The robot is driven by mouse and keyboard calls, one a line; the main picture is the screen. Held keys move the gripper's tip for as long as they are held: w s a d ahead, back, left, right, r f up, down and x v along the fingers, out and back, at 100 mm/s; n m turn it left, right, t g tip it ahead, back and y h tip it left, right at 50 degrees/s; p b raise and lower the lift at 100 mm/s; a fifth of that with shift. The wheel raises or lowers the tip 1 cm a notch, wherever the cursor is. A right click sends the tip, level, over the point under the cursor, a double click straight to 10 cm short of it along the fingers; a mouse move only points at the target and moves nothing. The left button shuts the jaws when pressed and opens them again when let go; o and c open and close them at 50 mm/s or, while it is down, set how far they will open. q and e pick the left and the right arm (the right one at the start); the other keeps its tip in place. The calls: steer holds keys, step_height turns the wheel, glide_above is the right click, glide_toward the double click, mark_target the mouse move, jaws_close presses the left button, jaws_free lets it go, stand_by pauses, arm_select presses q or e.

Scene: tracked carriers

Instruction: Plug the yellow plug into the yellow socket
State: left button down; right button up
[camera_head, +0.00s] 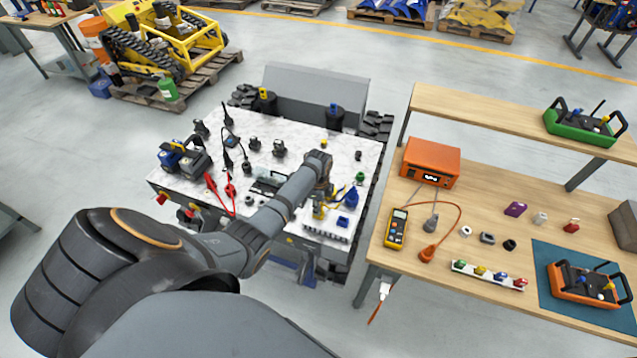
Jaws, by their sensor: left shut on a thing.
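My left gripper (321,196) points down over the front right part of the marble-topped carrier (325,143). It is shut on the yellow plug (319,211), which is small and partly covered by the fingers. The plug is just above or at a pale strip (318,226) at the carrier's front edge; I cannot tell whether it touches. I cannot make out the yellow socket, which may be hidden under the plug and gripper. A blue socket-like block (342,222) sits beside it on the right. My right gripper is not in view.
A blue plug (352,198) with a cable is close on the right of my gripper. Red clamps (230,190), a battery-like box (185,160) and several black fittings stand on the carrier. A wooden bench (400,270) with an orange box (431,160) and a multimeter (397,229) is at right.

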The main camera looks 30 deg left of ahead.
arm_select(q)
steer(key=shift+f, duration=0.15)
steer(key=c, duration=1.1)
jaws_free()
steer(key=shift+c, duration=0.2)
step_height(320, 180, up, 12)
